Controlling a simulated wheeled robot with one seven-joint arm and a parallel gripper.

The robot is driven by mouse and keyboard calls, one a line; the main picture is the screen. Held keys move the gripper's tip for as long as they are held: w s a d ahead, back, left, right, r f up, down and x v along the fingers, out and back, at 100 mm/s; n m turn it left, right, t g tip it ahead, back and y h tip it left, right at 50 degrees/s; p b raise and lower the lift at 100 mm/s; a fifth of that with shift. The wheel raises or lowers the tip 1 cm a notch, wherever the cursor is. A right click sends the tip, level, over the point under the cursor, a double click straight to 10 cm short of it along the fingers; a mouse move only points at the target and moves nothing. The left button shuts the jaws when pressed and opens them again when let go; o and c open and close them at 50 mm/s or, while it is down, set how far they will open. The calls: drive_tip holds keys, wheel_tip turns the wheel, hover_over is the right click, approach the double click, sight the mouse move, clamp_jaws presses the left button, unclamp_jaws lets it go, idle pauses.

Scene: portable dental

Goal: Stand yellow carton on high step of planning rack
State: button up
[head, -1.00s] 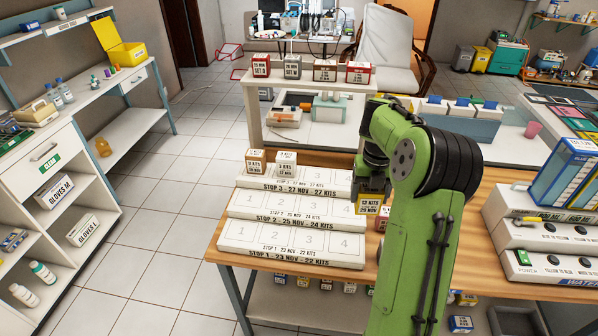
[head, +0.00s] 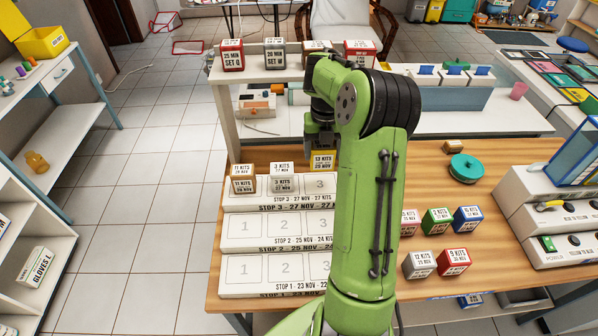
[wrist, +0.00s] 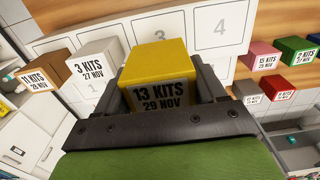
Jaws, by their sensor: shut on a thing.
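The yellow carton (head: 323,160), marked 13 KITS 29 NOV, is in my gripper (head: 321,147). In the wrist view the yellow carton (wrist: 158,62) sits upright between the two fingers of my gripper (wrist: 165,90). The white planning rack (head: 270,228) has three steps. Its high step, marked STOP 3 (head: 262,208), carries a brown 11 KITS carton (head: 243,180) on the first place and a grey-white 3 KITS carton (head: 283,180) on the second. The yellow carton is at the high step near places 3 and 4; both numbers show in the wrist view. Contact is unclear. My arm hides the rack's right end.
Several cartons, including a green one (head: 437,221), a blue one (head: 468,219) and a red one (head: 454,261), stand right of my arm. A teal round object (head: 467,168) lies behind them. A shelf (head: 262,74) with several cartons stands beyond the rack.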

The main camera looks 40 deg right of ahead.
wheel_tip(320, 180, down, 8)
drive_tip(key=shift+s+f+b, duration=0.1)
drive_tip(key=shift+f+b, duration=0.1)
drive_tip(key=shift+b, duration=0.35)
drive_tip(key=o, duration=1.1)
drive_tip(key=shift+c, duration=0.2)
